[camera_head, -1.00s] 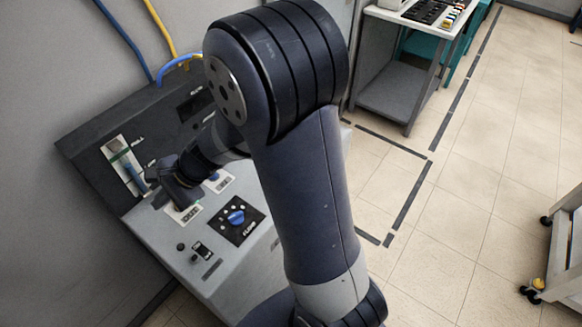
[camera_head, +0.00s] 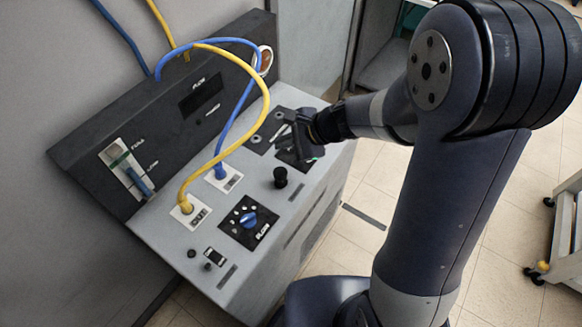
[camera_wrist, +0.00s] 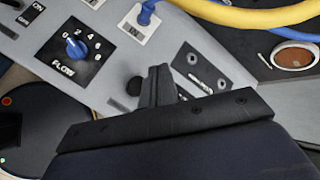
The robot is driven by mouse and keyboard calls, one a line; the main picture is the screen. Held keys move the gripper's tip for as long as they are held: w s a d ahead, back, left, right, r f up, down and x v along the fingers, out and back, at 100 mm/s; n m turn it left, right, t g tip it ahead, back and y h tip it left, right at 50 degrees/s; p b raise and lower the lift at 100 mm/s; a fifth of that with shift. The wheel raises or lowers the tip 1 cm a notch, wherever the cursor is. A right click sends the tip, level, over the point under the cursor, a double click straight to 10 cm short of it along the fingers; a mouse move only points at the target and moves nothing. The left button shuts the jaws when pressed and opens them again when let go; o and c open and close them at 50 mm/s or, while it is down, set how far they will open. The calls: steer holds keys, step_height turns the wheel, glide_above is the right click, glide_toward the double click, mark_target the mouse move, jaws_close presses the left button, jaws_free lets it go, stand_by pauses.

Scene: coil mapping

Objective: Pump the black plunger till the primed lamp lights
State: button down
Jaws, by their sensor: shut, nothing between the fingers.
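The black plunger (camera_head: 280,178) stands upright as a round knob on the sloped grey console top, right of the blue dial. In the wrist view its round black top (camera_wrist: 135,86) shows just left of my fingers. My gripper (camera_head: 298,148) is shut and empty. It is over the dark panels on the console's right part, beyond the plunger and apart from it in the head view. The shut fingers also show in the wrist view (camera_wrist: 160,84). I cannot pick out the primed lamp or tell whether it is lit.
A blue hose (camera_head: 236,120) and a yellow hose (camera_head: 258,120) arch over the console and end in labelled sockets. A FLOW dial (camera_head: 249,220), small switches (camera_head: 214,256) and a slider gauge (camera_head: 127,170) sit nearby. The floor at the right is clear up to a wheeled cart (camera_head: 565,225).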

steer(key=shift+f, duration=0.15)
steer(key=b, duration=0.6)
glide_above(283, 172)
steer(key=f, duration=0.7)
steer(key=shift+s+d, duration=0.1)
steer(key=shift+d, duration=0.1)
steer(key=shift+f+b, duration=0.7)
steer(key=shift+f, duration=0.1)
stand_by(0.8)
steer(key=shift+f+b, duration=0.4)
steer(key=shift+b, duration=0.15)
steer(key=shift+f+b, duration=1.55)
steer(key=shift+b, duration=0.1)
stand_by(1.2)
steer(key=shift+r, duration=0.1)
steer(key=shift+r+p, duration=1.5)
steer(key=shift+r, duration=0.4)
